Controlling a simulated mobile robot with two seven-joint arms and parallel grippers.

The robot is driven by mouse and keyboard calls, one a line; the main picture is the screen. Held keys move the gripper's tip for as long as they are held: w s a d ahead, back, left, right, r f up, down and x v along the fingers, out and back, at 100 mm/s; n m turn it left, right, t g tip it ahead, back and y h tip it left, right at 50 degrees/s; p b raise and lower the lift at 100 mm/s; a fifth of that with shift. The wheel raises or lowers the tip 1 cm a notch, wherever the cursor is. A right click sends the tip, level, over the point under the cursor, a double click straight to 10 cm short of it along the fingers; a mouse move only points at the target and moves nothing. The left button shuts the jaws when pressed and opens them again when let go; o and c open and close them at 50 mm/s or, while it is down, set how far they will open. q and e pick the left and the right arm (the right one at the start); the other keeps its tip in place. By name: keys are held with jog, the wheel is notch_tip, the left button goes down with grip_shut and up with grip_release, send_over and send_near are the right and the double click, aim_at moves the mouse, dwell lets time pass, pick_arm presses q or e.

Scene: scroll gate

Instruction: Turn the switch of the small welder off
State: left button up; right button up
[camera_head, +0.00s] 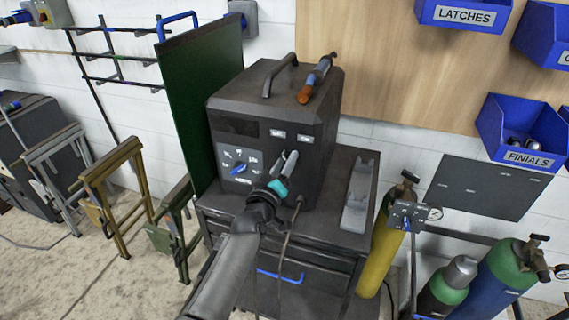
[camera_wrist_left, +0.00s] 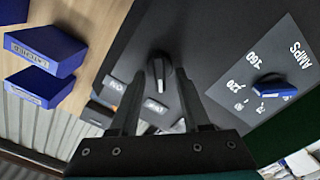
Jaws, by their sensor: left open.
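The small welder (camera_head: 262,115) is a dark grey box with a top handle, standing on a dark cart. Its front face has a blue amps dial (camera_head: 238,170), which also shows in the left wrist view (camera_wrist_left: 273,88), and two small white labels near the top. In the left wrist view a dark switch knob (camera_wrist_left: 158,74) with a pale edge lies between the fingertips, apart from both. My left gripper (camera_head: 290,162) is open in front of the welder's face; the wrist view shows its two fingers (camera_wrist_left: 157,78). The arm hides the switch in the head view. My right gripper is out of view.
An orange-handled tool (camera_head: 314,80) lies on the welder. A green panel (camera_head: 203,90) stands close at its left. A grey metal bracket (camera_head: 360,195) lies on the cart (camera_head: 345,242). Gas cylinders (camera_head: 385,240) stand at right. Blue bins (camera_head: 522,130) hang on the wall.

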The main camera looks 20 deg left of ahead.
pick_arm(q)
jog(key=shift+s, duration=0.1)
jog(key=s, duration=1.5)
jog(key=shift+a, duration=0.25)
jog(key=s+d+f+m+g+b, duration=0.1)
jog(key=s+f+m+g+b, duration=0.15)
jog(key=f, duration=1.05)
jog(key=s+d+f+m+g+b, duration=0.1)
jog(key=s+f+g+b, duration=0.25)
jog(key=f, duration=0.85)
jog(key=s+d+f+m+g+b, duration=0.1)
jog(key=s+f+g+b, duration=0.2)
jog(key=f, duration=1)
jog(key=s+a+f+m+g+b, duration=0.2)
jog(key=s+f+m+g+b, duration=0.1)
jog(key=s+f, duration=1)
jog(key=s+a+f+m+g+b, duration=0.2)
jog(key=s+f+g+b, duration=0.3)
jog(key=s+f, duration=0.7)
jog(key=s+m, duration=0.1)
jog(key=s, duration=0.5)
jog(key=shift+f+y, duration=0.3)
jog(key=shift+f, duration=0.05)
jog(key=shift+w+d, duration=0.1)
jog(key=shift+w, duration=0.05)
